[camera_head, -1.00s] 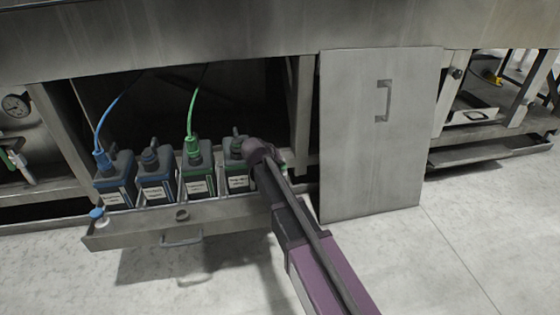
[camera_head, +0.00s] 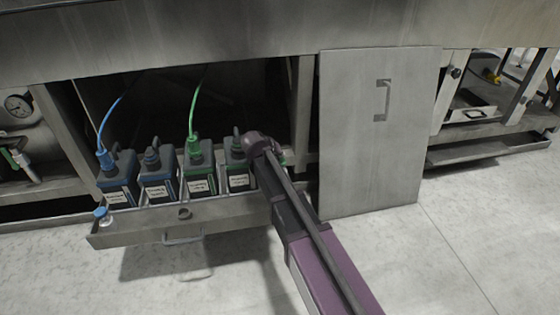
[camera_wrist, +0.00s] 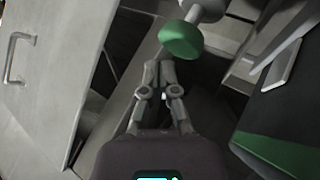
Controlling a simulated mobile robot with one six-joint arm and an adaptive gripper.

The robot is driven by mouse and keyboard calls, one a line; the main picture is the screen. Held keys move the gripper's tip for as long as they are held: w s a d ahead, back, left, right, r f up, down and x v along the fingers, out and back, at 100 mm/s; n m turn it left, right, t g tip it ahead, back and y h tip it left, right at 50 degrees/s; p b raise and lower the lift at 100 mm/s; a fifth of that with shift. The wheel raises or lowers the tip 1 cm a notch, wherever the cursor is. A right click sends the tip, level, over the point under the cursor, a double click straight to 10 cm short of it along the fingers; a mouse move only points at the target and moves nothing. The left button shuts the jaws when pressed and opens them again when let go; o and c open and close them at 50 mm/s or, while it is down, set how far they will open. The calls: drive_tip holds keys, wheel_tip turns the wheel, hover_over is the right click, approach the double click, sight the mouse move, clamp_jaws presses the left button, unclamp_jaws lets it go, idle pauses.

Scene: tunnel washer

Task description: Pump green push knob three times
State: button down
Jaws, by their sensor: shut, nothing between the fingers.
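The green push knob (camera_wrist: 181,40) shows at the top of the wrist view, with a whitish stem beside it. My gripper (camera_wrist: 160,68) is shut and empty, its fingertips just below and left of the knob in the picture; a small gap seems to lie between them. In the head view my arm's purple end covers the drawer's right end, and only a bit of green (camera_head: 283,158) shows past it. My fingers are hidden there.
An open metal drawer (camera_head: 135,236) holds several dark bottles, one with a blue hose (camera_head: 115,115) and one with a green hose (camera_head: 193,100). A blue knob (camera_head: 101,214) sits at its left end. A panel with a handle (camera_head: 365,150) stands to the right. Another bottle (camera_wrist: 285,130) is close on the right in the wrist view.

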sight(281, 161)
drive_tip(key=shift+r, duration=0.1)
drive_tip(key=shift+r+p, duration=2.45)
drive_tip(key=shift+p, duration=0.05)
drive_tip(key=s+d+r+m+g+y+p, duration=0.1)
drive_tip(key=s+d+r+g+y+p, duration=0.2)
drive_tip(key=s+d, duration=0.5)
drive_tip(key=s+d+r+m+g+p, duration=0.1)
drive_tip(key=s+d+g+p, duration=0.1)
drive_tip(key=s+d+p, duration=0.45)
drive_tip(key=s+d+r+m+g+y+p, duration=0.1)
drive_tip(key=s+d+r+g+y+p, duration=0.15)
drive_tip(key=s+d, duration=0.7)
wheel_tip(281, 161, up, 38)
drive_tip(key=s+a+p, duration=0.1)
drive_tip(key=p, duration=3.7)
drive_tip(key=shift+s+a+f+h, duration=0.15)
drive_tip(key=shift+s+f+h, duration=0.05)
drive_tip(key=shift+h, duration=0.15)
drive_tip(key=shift+a, duration=0.1)
